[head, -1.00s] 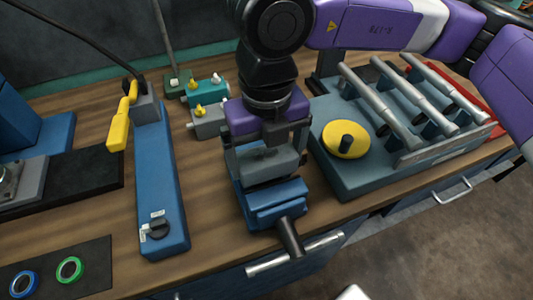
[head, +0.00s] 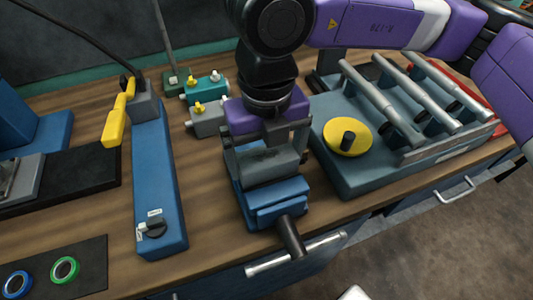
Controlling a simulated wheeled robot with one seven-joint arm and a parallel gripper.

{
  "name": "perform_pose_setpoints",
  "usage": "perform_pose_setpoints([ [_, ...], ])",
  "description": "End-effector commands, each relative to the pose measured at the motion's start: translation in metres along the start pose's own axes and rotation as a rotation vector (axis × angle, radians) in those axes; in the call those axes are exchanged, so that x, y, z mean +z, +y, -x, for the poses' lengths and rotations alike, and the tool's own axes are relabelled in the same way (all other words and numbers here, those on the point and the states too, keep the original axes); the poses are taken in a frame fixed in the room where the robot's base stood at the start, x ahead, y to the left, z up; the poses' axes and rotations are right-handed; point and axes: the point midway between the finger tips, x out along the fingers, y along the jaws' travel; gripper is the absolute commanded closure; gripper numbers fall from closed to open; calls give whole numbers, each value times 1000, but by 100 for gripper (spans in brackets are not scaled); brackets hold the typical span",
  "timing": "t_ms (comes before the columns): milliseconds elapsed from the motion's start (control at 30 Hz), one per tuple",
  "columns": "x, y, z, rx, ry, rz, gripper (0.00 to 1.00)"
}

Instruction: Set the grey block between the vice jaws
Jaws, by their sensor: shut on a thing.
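The blue vice (head: 277,200) stands near the front edge of the bench, with its dark handle (head: 291,237) pointing toward me. My gripper (head: 268,155) points down over the vice and is shut on the grey block (head: 268,167). The block lies level just behind the vice's front jaw, low at the jaws. The rear jaw is mostly hidden by my gripper and the block. I cannot tell whether the block touches the vice bed.
A blue unit with a yellow lever (head: 116,119) stands left of the vice. Small valve blocks (head: 205,90) stand behind. Two rings lie on a black mat (head: 88,262) at front left.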

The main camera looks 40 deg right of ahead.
Motion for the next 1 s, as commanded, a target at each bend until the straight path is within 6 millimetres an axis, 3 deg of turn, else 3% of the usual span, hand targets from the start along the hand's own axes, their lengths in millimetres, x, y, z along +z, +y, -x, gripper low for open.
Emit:
perform_pose_setpoints([
  [1000, 0, 0, -17, 0, -1, 0, 77],
])
